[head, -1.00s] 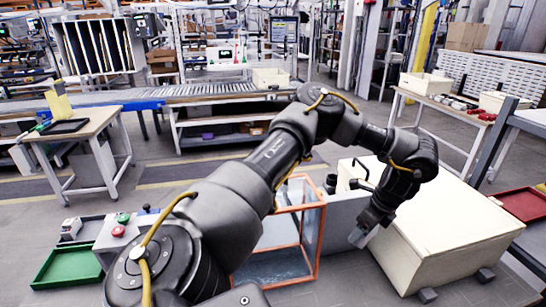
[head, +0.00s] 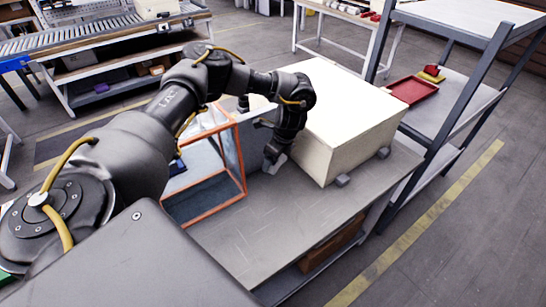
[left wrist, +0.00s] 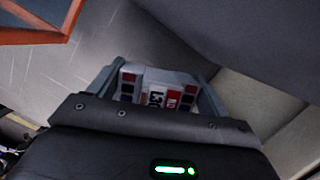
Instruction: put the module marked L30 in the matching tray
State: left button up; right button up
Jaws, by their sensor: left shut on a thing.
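My left gripper (head: 273,162) is over the grey bench, just left of the big cream box. In the left wrist view, the left gripper (left wrist: 158,92) is shut on a small white module (left wrist: 157,84) with red and dark patches; its label appears to read L30. In the head view the module is too small to tell from the fingertips. A red tray (head: 411,91) lies on a grey shelf at the right, beyond the cream box. At the far left edge, a sliver of a green tray (head: 5,275) shows. My right gripper is out of view.
The cream box (head: 345,120) stands between my left gripper and the red tray. An orange-framed clear case (head: 240,165) is left of the gripper. The bench top (head: 270,235) in front is bare.

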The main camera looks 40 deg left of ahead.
aim_at(272, 177)
pick_arm(q)
jog(key=shift+f+p, duration=0.35)
jog(key=shift+f, duration=3.1)
jog(key=shift+d+f, duration=0.1)
jog(key=shift+f, duration=0.05)
jog(key=o, duration=1.3)
jog(key=v, duration=1.2)
jog(key=shift+r+b, duration=0.25)
jog(key=shift+b, duration=0.2)
